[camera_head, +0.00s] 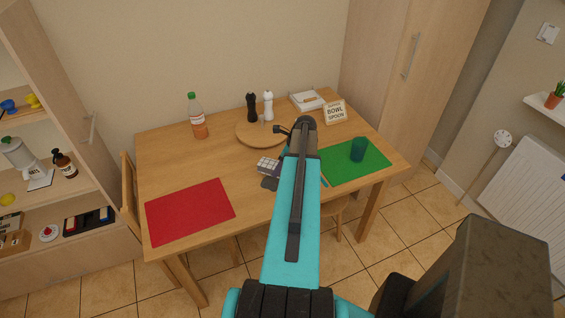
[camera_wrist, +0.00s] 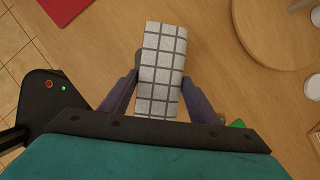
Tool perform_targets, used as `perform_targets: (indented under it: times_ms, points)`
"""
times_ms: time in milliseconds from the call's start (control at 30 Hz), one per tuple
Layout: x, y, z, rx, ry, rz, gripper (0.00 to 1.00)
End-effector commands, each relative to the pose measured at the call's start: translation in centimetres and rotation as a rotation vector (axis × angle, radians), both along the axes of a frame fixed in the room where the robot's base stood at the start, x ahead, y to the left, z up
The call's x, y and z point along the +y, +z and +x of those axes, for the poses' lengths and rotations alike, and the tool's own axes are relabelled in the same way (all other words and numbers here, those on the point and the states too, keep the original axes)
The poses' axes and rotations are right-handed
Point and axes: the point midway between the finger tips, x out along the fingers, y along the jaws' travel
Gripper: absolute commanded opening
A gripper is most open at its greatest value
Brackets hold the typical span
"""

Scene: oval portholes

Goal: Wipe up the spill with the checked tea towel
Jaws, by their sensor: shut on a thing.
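The checked tea towel, white-grey with dark lines, is a folded pad between the fingers of my gripper (camera_wrist: 160,82) in the wrist view (camera_wrist: 163,60). My gripper is shut on it. In the head view the towel (camera_head: 268,165) shows just left of my arm, over the middle of the wooden table (camera_head: 170,165); my arm hides most of the gripper. A small dark grey patch (camera_head: 269,184) shows just below the towel; I cannot tell whether it is the spill or part of my gripper. Whether the towel touches the table is unclear.
Behind are a round board (camera_head: 247,134), dark mill (camera_head: 252,107), white mill (camera_head: 268,106), bottle (camera_head: 197,117) and sign (camera_head: 335,112). The left middle is clear.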

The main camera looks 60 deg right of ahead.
Motion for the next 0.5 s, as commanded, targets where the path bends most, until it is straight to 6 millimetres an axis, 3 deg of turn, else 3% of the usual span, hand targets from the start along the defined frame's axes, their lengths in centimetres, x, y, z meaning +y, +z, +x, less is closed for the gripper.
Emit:
perform_targets:
  times_ms: [500]
  points:
    - [0.0,-4.2,0.0,0.0,0.001,0.0,0.38]
